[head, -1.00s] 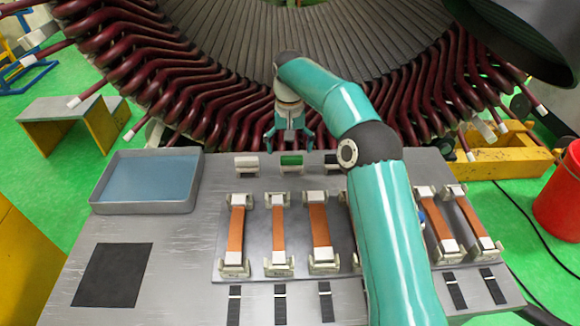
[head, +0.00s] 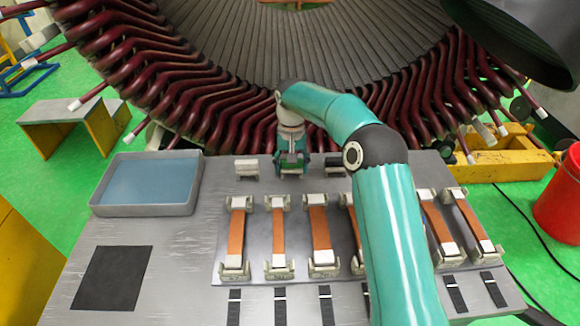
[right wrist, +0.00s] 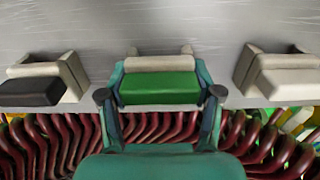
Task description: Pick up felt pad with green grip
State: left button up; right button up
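The felt pad with green grip (right wrist: 158,88) shows in the right wrist view as a green block with a pale strip along its far side. It sits at its small cream holder, whose two prongs show behind it. My right gripper (right wrist: 159,75) has one finger against each end of the green block and looks shut on it. In the head view my right gripper (head: 292,165) is low at the back edge of the table and hides most of the pad. My left gripper is not in view.
A white-topped pad (head: 246,168) and a dark one (head: 335,167) stand in holders on either side. The stator's dark red coil ends (head: 220,110) rise close behind. A grey tray (head: 146,209) is at the left; a plate with several copper strips lies in front.

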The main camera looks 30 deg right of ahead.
jog(key=c, duration=0.5)
jog(key=shift+r, duration=0.15)
jog(key=shift+r, duration=0.5)
notch_tip(320, 180, up, 11)
jog(key=shift+w+r+p, duration=0.1)
jog(key=shift+p, duration=1.05)
notch_tip(320, 180, up, 8)
jog(key=p, duration=0.4)
jog(key=shift+f+p, duration=0.25)
jog(key=shift+p, duration=0.05)
